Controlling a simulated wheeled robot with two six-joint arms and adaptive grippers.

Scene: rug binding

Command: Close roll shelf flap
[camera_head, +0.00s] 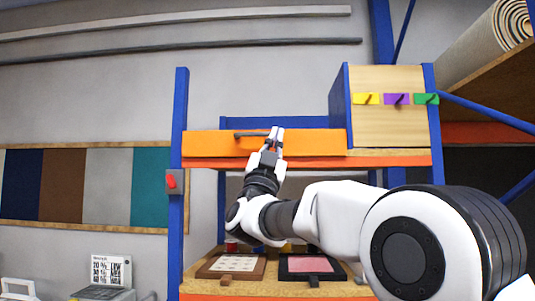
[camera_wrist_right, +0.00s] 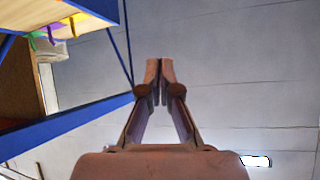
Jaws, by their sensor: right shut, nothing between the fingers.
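The roll shelf flap looks to be the orange panel (camera_head: 212,146) across the upper left of the blue shelf frame. A dark bar handle (camera_head: 250,134) runs along its upper edge. My right gripper (camera_head: 275,134) is in front of the panel, pointing up, with its fingertips near the right end of the handle. I cannot tell whether it touches the panel. In the right wrist view its fingers (camera_wrist_right: 160,68) are together with nothing between them; the panel is not clearly visible there. My left gripper is not in view.
A wooden box (camera_head: 388,128) with yellow, purple and green hooks stands right of the panel. A blue upright (camera_head: 180,100) bounds the left. Below, a wooden shelf holds a patterned board (camera_head: 232,264) and a pink-centred board (camera_head: 310,264). A rolled rug (camera_head: 480,45) lies upper right.

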